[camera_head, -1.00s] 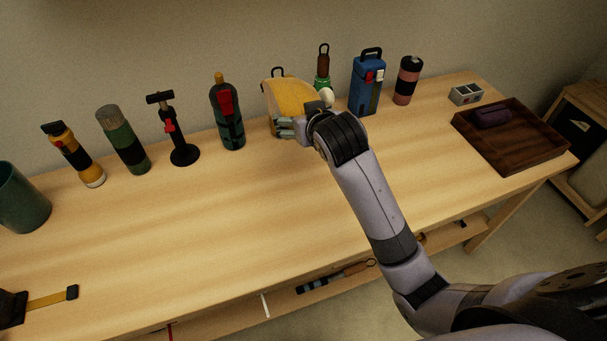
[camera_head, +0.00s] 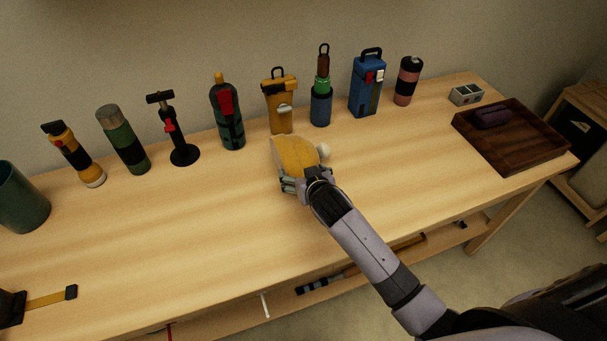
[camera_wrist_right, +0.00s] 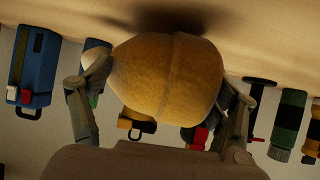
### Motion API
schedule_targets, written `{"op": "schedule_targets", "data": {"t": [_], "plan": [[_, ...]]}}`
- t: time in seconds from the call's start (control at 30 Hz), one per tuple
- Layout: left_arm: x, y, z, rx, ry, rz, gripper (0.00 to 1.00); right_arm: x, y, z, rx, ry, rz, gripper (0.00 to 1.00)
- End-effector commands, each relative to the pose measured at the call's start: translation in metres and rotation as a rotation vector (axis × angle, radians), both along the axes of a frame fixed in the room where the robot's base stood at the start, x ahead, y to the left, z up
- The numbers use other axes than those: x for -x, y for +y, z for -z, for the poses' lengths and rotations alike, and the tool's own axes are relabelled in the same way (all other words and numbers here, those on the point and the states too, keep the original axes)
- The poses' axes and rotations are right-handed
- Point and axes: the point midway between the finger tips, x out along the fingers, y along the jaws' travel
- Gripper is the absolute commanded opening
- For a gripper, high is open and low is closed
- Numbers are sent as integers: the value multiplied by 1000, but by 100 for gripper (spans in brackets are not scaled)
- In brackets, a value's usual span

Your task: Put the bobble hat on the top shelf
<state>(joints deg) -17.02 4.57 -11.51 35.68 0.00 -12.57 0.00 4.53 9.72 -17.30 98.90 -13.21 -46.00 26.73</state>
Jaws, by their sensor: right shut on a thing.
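The bobble hat is yellow with a pale bobble (camera_head: 323,150). In the head view the hat (camera_head: 295,153) is over the middle of the wooden table, in front of the back row of objects. My right gripper (camera_head: 303,178) is shut on it, with a finger on each side. In the right wrist view the hat (camera_wrist_right: 168,75) fills the space between the fingers, and a dark shadow lies on the table beyond it. The top shelf cannot be made out for certain. My left gripper is not in view.
Behind the hat stand a yellow case (camera_head: 280,103), a dark green bottle (camera_head: 228,115), a blue-and-green bottle (camera_head: 321,105) and a blue box (camera_head: 367,85). A dark wooden tray (camera_head: 535,150) holds a purple case at the right. The table's front middle is clear.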

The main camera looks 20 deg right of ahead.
Motion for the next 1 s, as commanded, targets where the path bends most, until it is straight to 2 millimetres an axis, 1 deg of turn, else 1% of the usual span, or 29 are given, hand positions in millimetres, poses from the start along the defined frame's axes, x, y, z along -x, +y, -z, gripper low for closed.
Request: {"op": "schedule_targets", "data": {"t": [0.07,0.3,0.4,0.43,0.7,1.0], "plan": [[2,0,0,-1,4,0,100,0,0,4,-1,-1,0,42],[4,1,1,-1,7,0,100,0,0,4,-1,-2,0,42],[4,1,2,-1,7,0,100,0,0,7,-1,-2,0,42],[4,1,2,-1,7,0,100,0,0,8,-1,-1,1,81],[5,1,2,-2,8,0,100,0,0,7,-1,-1,1,99],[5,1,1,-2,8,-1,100,0,0,7,-1,-1,1,100]]}}
